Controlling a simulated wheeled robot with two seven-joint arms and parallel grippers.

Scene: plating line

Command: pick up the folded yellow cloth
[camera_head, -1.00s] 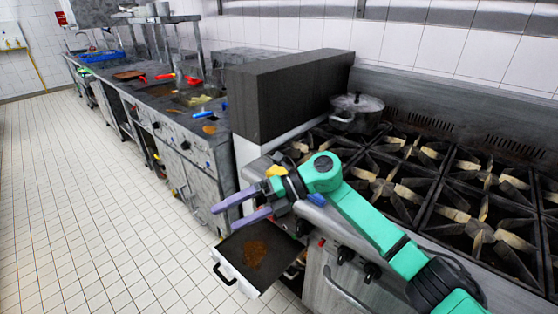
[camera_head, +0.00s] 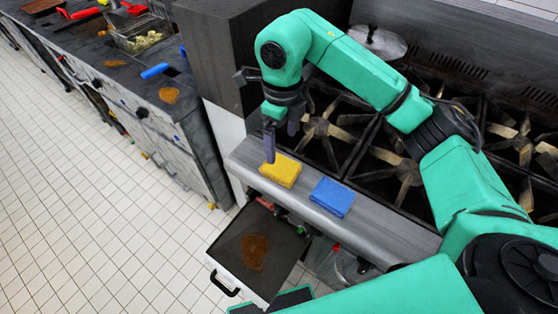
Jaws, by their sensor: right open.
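The folded yellow cloth (camera_head: 281,170) lies flat on the grey front ledge of the stove, near its left end. My right gripper (camera_head: 281,146) points down at the cloth's far edge, with its purple fingers apart and nothing between them. One fingertip shows near the cloth's far left corner; whether it touches the cloth I cannot tell. My left gripper is not in view.
A folded blue cloth (camera_head: 332,197) lies on the ledge just right of the yellow one. An open drawer (camera_head: 231,245) with a brown stain juts out below. A dark block (camera_head: 213,50) stands at left.

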